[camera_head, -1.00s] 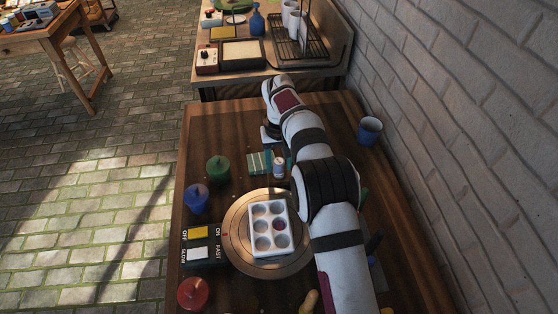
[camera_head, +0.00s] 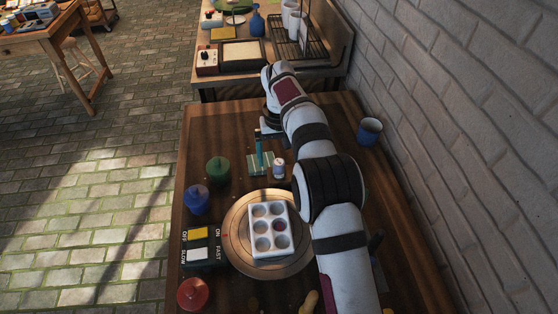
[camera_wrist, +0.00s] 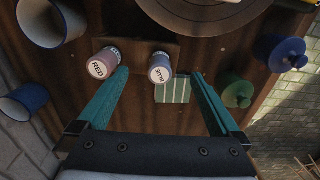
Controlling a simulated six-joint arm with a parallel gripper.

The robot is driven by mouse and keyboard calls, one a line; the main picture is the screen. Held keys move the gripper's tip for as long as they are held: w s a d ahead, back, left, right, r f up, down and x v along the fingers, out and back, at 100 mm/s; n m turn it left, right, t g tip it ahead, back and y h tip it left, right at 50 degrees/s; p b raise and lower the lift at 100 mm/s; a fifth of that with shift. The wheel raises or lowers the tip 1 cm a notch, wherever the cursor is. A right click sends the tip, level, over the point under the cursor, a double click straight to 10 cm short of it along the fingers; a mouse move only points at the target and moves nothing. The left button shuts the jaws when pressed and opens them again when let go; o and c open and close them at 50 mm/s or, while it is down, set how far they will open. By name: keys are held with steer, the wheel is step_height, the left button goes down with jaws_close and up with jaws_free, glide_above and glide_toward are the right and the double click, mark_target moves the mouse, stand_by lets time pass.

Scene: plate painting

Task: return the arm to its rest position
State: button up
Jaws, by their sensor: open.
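My arm reaches up the right side of the wooden table in the head view. My gripper (camera_head: 260,152) hangs near the striped green mat, with one teal finger visible there. In the wrist view, my gripper (camera_wrist: 160,73) is open, its two teal fingers wide apart with nothing held between them. A paint jar marked BLUE (camera_wrist: 160,68) appears between the fingertips, and a jar marked RED (camera_wrist: 103,62) appears by the left fingertip. Both jars appear to stand apart from the fingers. The striped green mat (camera_wrist: 173,91) lies beyond the fingers.
A white palette (camera_head: 269,230) sits on a round turntable (camera_head: 238,248). Green (camera_head: 217,170), blue (camera_head: 196,199) and red (camera_head: 193,293) lidded pots stand at the left. A blue cup (camera_head: 369,131) stands near the wall. A speed switch box (camera_head: 201,246) lies beside the turntable.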

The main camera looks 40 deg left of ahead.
steer(key=shift+r, duration=1.9)
steer(key=s+d+r+m, duration=0.1)
steer(key=d+r+m, duration=0.2)
steer(key=d+r, duration=0.55)
steer(key=s+d+r+m, duration=0.1)
steer(key=d+r+m, duration=0.2)
steer(key=d, duration=1)
steer(key=s+d+m+y, duration=0.1)
steer(key=s+d+m, duration=0.4)
steer(key=s+d, duration=0.65)
steer(key=s+d+f+m, duration=0.2)
steer(key=s, duration=0.3)
steer(key=s+d+f+m, duration=0.1)
steer(key=s+d+f, duration=0.1)
steer(key=s, duration=0.4)
steer(key=shift+d+f+m+y, duration=0.25)
steer(key=shift+f+m+y, duration=0.05)
steer(key=shift+m+y, duration=0.1)
